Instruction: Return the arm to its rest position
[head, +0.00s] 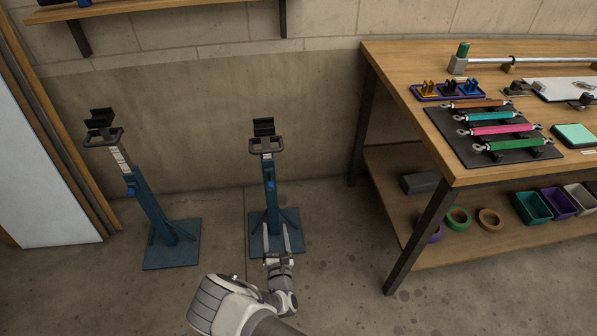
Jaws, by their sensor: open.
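My arm (240,306) reaches in from the bottom edge of the head view, low over the floor. My gripper (277,238) is open, its two grey fingers apart and pointing away from me. Nothing shows between the fingers except the base and floor behind them. In the picture the fingers overlap the base of the right blue stand (270,190). I cannot tell whether they touch it. The left blue stand (152,208) is apart from my gripper. Both stands have empty black cradles on top.
A wooden workbench (388,66) stands at the right, with coloured tubes on a dark mat (467,150). Its lower shelf (400,205) holds bins and tape rolls. A wall shelf (140,7) is at upper left. White panel (40,170) leans at left. Floor between right stand and bench is clear.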

